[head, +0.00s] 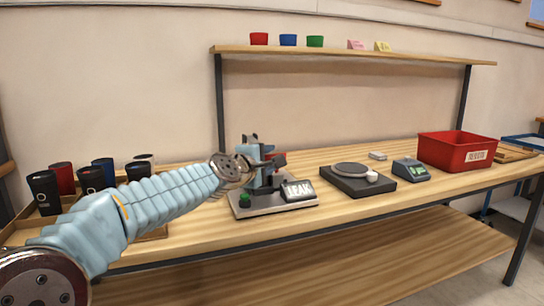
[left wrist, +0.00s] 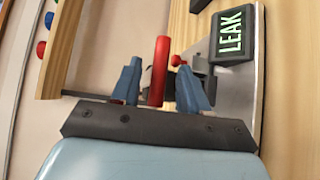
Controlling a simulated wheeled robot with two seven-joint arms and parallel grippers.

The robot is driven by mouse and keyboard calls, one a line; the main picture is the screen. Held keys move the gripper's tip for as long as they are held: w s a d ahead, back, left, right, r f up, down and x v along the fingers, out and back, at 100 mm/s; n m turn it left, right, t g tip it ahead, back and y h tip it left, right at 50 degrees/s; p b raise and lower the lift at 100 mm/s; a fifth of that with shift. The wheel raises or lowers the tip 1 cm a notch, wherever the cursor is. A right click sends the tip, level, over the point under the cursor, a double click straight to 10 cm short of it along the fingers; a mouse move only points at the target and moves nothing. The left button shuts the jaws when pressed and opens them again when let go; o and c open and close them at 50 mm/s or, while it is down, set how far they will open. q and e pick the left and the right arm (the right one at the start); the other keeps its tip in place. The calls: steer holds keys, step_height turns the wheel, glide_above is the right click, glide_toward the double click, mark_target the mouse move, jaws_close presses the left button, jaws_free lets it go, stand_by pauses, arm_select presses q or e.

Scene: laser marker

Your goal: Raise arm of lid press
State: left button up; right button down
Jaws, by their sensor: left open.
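The lid press (head: 268,209) stands on the bench in the middle of the head view, with a grey base plate, a green button and a dark display reading LEAK (head: 298,190). My left gripper (head: 270,160) is at the press and hides much of its upper part. In the left wrist view the open left gripper (left wrist: 158,68) has a finger on each side of a red bar (left wrist: 160,72), which looks like the press arm's handle. I see gaps beside the bar, so the fingers do not look closed on it. My right gripper is out of view.
Dark, red and blue cups (head: 44,190) stand in a wooden tray at the left. A black scale (head: 358,180), a small device with a green display (head: 410,170) and a red bin (head: 456,150) stand to the right. A shelf (head: 350,54) runs above the bench.

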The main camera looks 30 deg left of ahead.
arm_select(q)
steer(key=shift+w+a+f, duration=0.1)
steer(key=shift+w+f, duration=0.05)
steer(key=shift+w, duration=1.25)
jaws_close()
